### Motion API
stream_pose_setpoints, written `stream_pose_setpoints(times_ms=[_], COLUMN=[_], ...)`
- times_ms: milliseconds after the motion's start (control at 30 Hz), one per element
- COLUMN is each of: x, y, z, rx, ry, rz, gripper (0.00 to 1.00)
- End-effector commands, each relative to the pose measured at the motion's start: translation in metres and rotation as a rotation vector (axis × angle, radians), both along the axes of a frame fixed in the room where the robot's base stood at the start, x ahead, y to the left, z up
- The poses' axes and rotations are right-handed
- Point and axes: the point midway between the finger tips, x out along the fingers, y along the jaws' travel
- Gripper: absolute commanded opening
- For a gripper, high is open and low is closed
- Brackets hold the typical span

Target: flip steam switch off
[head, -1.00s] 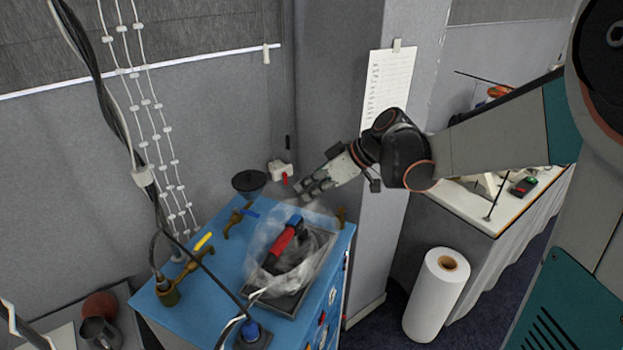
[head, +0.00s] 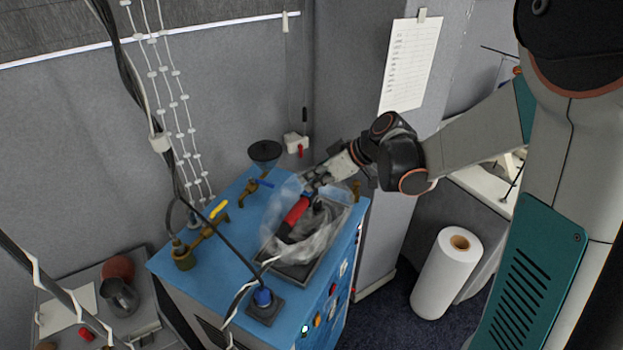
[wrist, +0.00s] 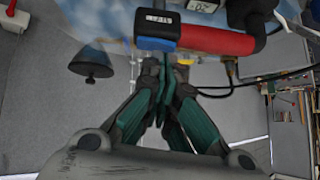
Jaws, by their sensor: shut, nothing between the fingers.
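An iron with a red handle (head: 296,211) lies in a tray on the blue machine (head: 215,280). In the wrist view its red handle (wrist: 215,40) runs across the top, and a blue-edged black block (wrist: 157,36) with a small white label sits at the handle's left end. The label's text is upside down and too small to read surely; I cannot tell whether this block is the steam switch. My gripper (head: 318,182) is at the far end of the handle. In the wrist view my gripper (wrist: 166,68) is shut and empty, its tips just below the block; contact is unclear.
The dark tray (head: 298,270) is surrounded by hazy steam or film. Brass valves with a yellow lever (head: 218,209) stand on the machine's left. A black funnel (head: 264,152) is behind. A blue plug-like fitting (head: 263,297) is in front. A white paper roll (head: 445,275) stands right.

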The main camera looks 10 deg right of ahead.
Motion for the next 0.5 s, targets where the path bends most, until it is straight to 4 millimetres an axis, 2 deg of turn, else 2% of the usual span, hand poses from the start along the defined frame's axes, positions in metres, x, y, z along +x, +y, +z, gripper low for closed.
stream_pose_setpoints(times_ms=[167,500], x=[-0.0027,-0.0015], y=[0.0025,0.0009], z=[-0.0093,-0.0065], rx=[-0.002,-0.004], ry=[-0.002,-0.001], rz=[0.000,0.001], gripper=[0.00,0.00])
